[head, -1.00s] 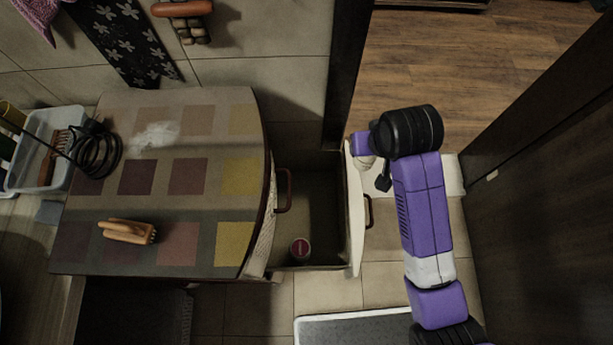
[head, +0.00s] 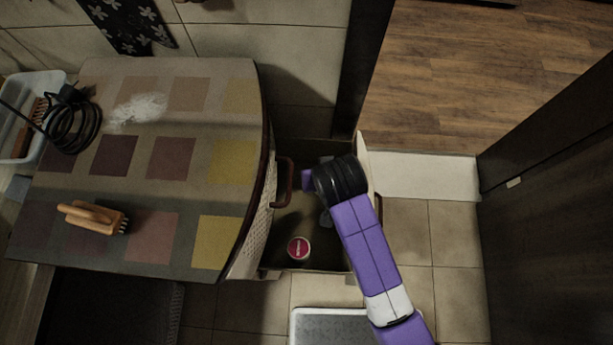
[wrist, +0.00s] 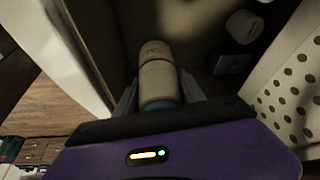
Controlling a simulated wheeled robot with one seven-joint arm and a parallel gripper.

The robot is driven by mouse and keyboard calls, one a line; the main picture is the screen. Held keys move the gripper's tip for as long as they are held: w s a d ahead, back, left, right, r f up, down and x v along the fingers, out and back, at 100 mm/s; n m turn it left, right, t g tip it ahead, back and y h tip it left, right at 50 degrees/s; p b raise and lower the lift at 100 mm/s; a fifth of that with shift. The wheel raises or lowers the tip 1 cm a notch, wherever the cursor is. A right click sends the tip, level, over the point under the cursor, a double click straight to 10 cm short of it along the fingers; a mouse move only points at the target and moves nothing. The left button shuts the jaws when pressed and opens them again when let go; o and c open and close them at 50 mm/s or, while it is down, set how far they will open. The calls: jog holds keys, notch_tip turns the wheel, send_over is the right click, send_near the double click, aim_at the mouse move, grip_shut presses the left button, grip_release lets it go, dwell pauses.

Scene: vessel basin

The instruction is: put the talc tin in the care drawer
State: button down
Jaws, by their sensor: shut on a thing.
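The talc tin (wrist: 157,72), a pale cream cylinder with a seam around it, is between the fingers of my gripper (wrist: 158,92) in the wrist view. My gripper is shut on it. In the head view, my gripper (head: 325,218) is over the open care drawer (head: 283,228), inside its front panel, and my arm hides the tin. The drawer's dark interior is around and below the tin in the wrist view; I cannot tell whether the tin touches the bottom.
A red-topped round container (head: 299,248) stands in the drawer's near end. The wrist view shows a white container (wrist: 243,27) and a small bluish item (wrist: 232,62) beside the tin. A wooden brush (head: 93,217) and black coiled cable (head: 72,125) lie on the chest top (head: 180,245).

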notch_tip(320, 180, down, 9)
jog(key=shift+r+b, duration=0.1)
jog(key=shift+b, duration=0.35)
jog(key=a, duration=0.3)
jog(key=shift+w+a, duration=0.1)
jog(key=shift+a, duration=0.2)
jog(key=shift+a+f, duration=0.2)
jog(key=shift+a, duration=0.1)
jog(key=shift+f, duration=0.4)
jog(key=shift+f, duration=0.1)
jog(key=c, duration=0.7)
grip_release()
jog(key=p+v, duration=0.1)
jog(key=v, duration=0.6)
jog(key=shift+r, duration=0.3)
